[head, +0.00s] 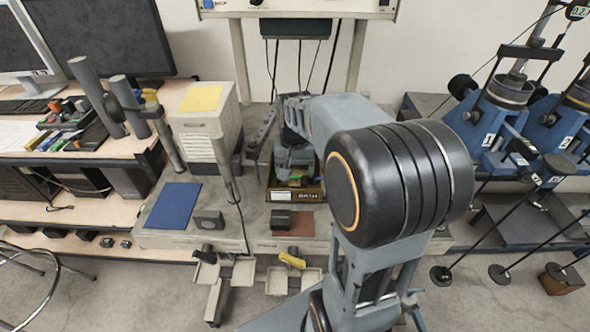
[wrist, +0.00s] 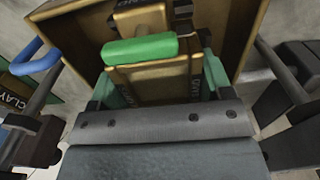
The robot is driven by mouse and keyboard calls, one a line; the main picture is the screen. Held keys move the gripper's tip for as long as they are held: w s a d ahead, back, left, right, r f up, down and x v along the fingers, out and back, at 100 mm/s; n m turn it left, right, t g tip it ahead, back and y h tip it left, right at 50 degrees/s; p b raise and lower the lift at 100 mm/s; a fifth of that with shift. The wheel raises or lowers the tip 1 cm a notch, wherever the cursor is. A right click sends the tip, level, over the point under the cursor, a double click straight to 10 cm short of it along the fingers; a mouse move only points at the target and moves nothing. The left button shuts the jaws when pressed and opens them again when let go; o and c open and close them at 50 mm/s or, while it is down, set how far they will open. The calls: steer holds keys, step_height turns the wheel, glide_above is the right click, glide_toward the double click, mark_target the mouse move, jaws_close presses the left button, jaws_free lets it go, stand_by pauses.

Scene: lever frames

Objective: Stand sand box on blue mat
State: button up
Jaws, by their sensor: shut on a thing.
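The blue mat (head: 172,205) lies bare on the left part of the grey bench. My gripper (head: 294,162) points down over an open brown tray (head: 297,195) behind the bench's front edge. In the wrist view my gripper (wrist: 158,85) is shut on a small brown box (wrist: 150,82) with a green handle (wrist: 140,50). The box's side lettering is only partly visible, so I cannot read whether it says sand. The tray walls (wrist: 240,35) surround it, and I cannot tell whether it touches the tray floor.
A dark block (head: 280,219) stands on a brown mat (head: 301,225) at the front. A grey block (head: 208,220) stands beside the blue mat. A beige machine with a yellow top (head: 201,98) stands behind the mat, and a cable hangs near its right side.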

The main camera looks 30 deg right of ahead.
mark_target(295, 167)
steer(key=shift+r, duration=0.1)
steer(key=shift+c, duration=1.1)
steer(key=shift+r+p, duration=3.2)
steer(key=shift+r, duration=0.55)
